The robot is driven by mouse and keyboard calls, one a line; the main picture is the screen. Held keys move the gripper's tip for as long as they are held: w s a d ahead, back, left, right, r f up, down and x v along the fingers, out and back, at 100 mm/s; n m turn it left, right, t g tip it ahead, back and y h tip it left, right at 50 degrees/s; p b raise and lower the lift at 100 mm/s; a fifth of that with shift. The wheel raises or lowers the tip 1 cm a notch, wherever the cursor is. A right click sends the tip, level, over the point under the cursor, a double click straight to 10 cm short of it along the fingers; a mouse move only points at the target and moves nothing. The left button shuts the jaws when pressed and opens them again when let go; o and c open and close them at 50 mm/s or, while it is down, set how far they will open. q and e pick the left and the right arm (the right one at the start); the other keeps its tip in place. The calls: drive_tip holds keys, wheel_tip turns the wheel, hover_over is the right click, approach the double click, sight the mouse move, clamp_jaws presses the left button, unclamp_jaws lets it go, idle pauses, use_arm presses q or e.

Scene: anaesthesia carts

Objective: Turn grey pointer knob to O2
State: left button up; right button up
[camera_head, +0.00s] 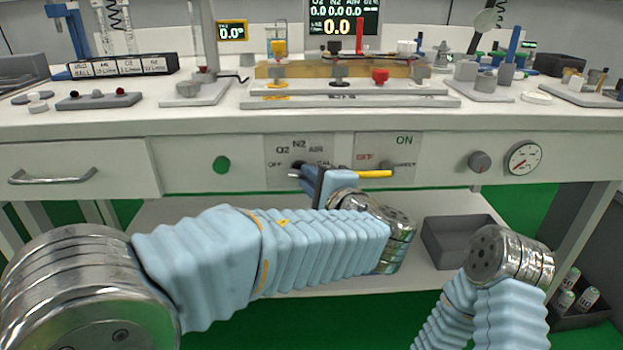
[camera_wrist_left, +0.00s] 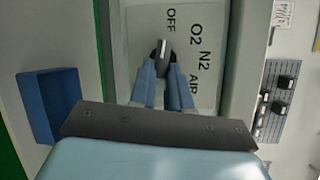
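The grey pointer knob (camera_wrist_left: 163,56) sits on a pale selector panel (camera_wrist_left: 143,22) in the left wrist view. Its white mark points up in that picture, towards OFF; the O2 label is to its upper right. My left gripper (camera_wrist_left: 163,64) has its two blue fingers with dark tips on either side of the knob, with the knob filling the gap between them. In the head view the left gripper (camera_head: 300,174) is at the panel's lower part and hides much of the knob (camera_head: 298,164). My right arm shows at lower right, but its gripper does not.
Right of the selector is an OFF/ON panel (camera_head: 400,148) with a yellow bar (camera_head: 374,174) close to my gripper. A green button (camera_head: 221,165), a grey round knob (camera_head: 479,161) and a gauge (camera_head: 523,157) are on the same front. A grey bin (camera_head: 455,243) stands on the shelf below.

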use_arm(q)
clamp_jaws()
drive_tip(key=shift+f+m, duration=0.1)
drive_tip(key=shift+m, duration=0.2)
drive_tip(key=shift+a+f+m+t+y, duration=0.15)
drive_tip(key=shift+m+t, duration=0.35)
drive_tip(key=shift+m, duration=0.65)
drive_tip(key=shift+f+m+t+y, duration=0.2)
drive_tip(key=shift+m+t, duration=0.3)
drive_tip(key=shift+m, duration=0.6)
drive_tip(key=shift+a+f+m+t+y, duration=0.15)
drive_tip(key=shift+m+t, duration=0.35)
drive_tip(key=shift+m, duration=0.65)
drive_tip(key=shift+d+f, duration=0.1)
drive_tip(key=o, duration=0.5)
unclamp_jaws()
drive_tip(key=shift+o, duration=0.2)
